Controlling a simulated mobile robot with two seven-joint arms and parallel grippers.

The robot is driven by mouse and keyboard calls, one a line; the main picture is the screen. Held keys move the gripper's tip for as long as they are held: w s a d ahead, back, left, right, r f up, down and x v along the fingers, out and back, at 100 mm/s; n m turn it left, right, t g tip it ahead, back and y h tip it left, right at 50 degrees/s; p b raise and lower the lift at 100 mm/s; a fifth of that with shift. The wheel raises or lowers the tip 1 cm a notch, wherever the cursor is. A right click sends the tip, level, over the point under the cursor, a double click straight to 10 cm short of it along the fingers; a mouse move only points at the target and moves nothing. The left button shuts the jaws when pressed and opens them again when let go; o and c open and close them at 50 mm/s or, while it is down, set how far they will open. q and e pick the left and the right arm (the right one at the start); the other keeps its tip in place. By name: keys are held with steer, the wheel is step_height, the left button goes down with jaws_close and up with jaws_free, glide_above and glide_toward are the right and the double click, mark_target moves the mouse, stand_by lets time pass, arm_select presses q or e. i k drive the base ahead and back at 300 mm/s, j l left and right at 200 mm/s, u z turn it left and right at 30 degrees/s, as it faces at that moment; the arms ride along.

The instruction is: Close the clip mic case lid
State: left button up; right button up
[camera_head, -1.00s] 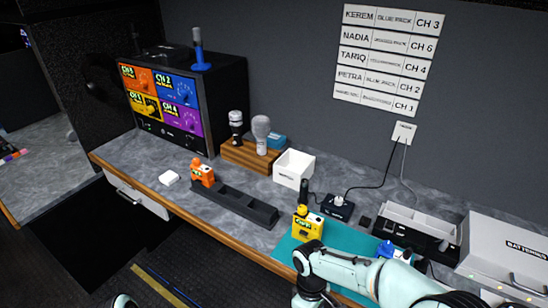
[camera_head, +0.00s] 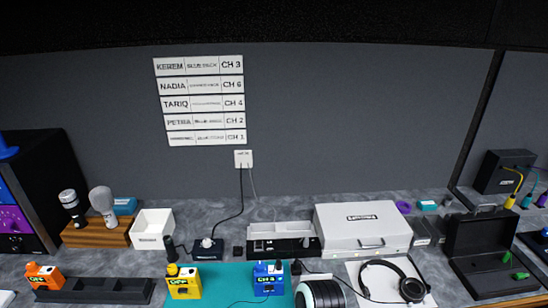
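A black case (camera_head: 496,272) stands open at the right end of the counter, most likely the clip mic case. Its lid (camera_head: 480,233) is raised at the back, with a handle on its top edge. Small green clip-like pieces lie in the case's base. Neither of my grippers shows in this view. Only a white and black part of my own arm shows at the bottom, well to the left of the case, so I cannot see either gripper's place relative to it.
Headphones (camera_head: 392,281) lie left of the black case. A closed white batteries case (camera_head: 362,229) stands behind them. Yellow (camera_head: 184,283) and blue (camera_head: 268,280) packs stand on the teal mat (camera_head: 223,284). Purple tape (camera_head: 403,207) lies near the wall.

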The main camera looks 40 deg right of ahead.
mark_target(475, 233)
steer(key=l+z, duration=0.1)
steer(key=z, duration=2.65)
steer(key=i+l, duration=0.2)
steer(key=l, duration=0.15)
steer(key=i+l+u, duration=0.15)
steer(key=l, duration=0.2)
steer(key=i+l, duration=0.15)
steer(key=l, duration=0.25)
steer(key=i+l+u, duration=0.15)
steer(key=l, duration=0.2)
steer(key=i+l, duration=0.15)
steer(key=l, duration=0.25)
steer(key=i+l+u, duration=0.1)
steer(key=l, duration=0.3)
steer(key=i+l+u, duration=0.1)
steer(key=l, duration=0.3)
steer(key=i+l, duration=0.15)
steer(key=l, duration=0.3)
steer(key=i+u, duration=0.05)
